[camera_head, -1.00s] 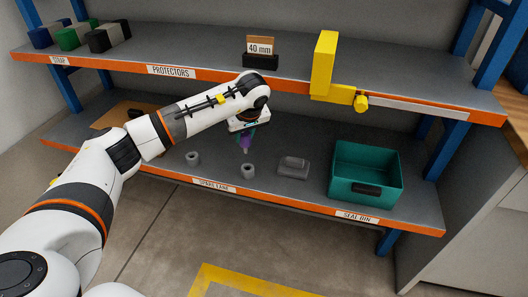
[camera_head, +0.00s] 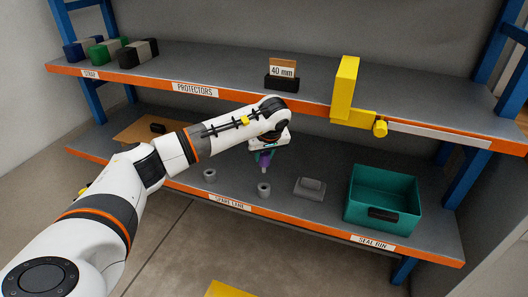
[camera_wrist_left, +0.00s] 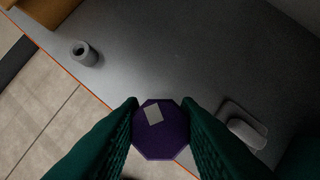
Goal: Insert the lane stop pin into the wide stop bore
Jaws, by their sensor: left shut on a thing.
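The lane stop pin is the purple piece (camera_head: 265,158) in my left gripper (camera_head: 266,154). In the left wrist view its purple octagonal head (camera_wrist_left: 160,130), with a pale square patch, sits between the teal fingers, which are shut on it. A pale tip points down in the head view. Two grey hollow cylinders stand on the lower shelf: a left one (camera_head: 210,174), also in the left wrist view (camera_wrist_left: 84,53), and a right one (camera_head: 264,189). The pin is above the right one, apart from it. I cannot tell which bore is wide. My right gripper is out of view.
A grey block (camera_head: 310,187) and a teal bin (camera_head: 382,196) stand to the right on the lower shelf (camera_head: 335,213). The upper shelf (camera_head: 215,72) overhangs behind my arm, with a yellow bracket (camera_head: 346,88) on it. A brown board (camera_head: 135,132) lies at the left.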

